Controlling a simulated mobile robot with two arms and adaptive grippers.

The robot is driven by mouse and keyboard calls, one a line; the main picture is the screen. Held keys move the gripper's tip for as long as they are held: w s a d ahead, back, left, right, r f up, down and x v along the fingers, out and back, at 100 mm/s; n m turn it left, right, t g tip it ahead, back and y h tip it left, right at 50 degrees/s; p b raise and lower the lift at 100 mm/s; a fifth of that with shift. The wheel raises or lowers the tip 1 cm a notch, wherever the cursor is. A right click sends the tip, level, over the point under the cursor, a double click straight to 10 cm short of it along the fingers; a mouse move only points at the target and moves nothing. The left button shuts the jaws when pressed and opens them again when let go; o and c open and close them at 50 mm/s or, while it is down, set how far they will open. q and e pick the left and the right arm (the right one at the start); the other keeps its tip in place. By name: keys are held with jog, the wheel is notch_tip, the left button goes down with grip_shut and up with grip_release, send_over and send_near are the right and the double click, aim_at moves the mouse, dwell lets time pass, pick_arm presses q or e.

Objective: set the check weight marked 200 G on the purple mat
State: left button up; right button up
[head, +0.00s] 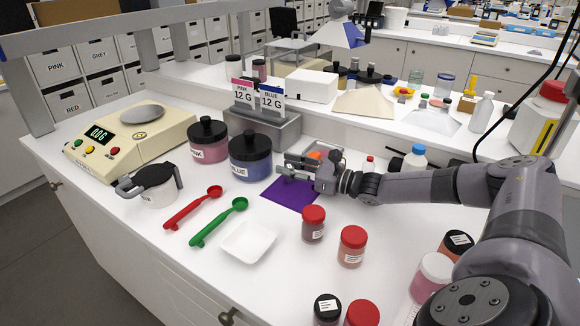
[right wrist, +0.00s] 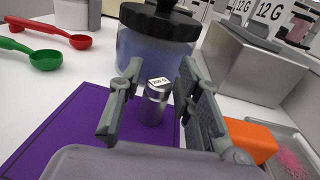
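The purple mat (head: 283,197) lies on the white bench in front of the blue jar; it also fills the lower left of the right wrist view (right wrist: 60,140). The check weight (right wrist: 153,104), a small grey metal cylinder with a white top label reading 200 G, appears upright over the mat's far part. My right gripper (head: 297,168) is low at the mat's back edge. In the right wrist view its fingers (right wrist: 158,108) stand apart on either side of the weight, with a visible gap at the left finger. The weight is hidden in the head view. My left gripper is not in view.
The blue jar (head: 250,158) stands close behind the weight. An orange block (right wrist: 249,139) and a metal tray (right wrist: 287,146) are right of the gripper. Red-lidded jars (head: 313,224) stand in front of the mat. A white weighing dish (head: 248,242) and two spoons lie left.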

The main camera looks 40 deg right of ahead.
jog(key=shift+o, duration=0.6)
jog(key=b+v, duration=0.2)
jog(key=v, duration=0.4)
jog(key=shift+s+d, duration=0.1)
jog(key=shift+s, duration=0.2)
jog(key=shift+s+d+r, duration=0.1)
jog(key=shift+s+d, duration=0.1)
jog(key=shift+s, duration=0.2)
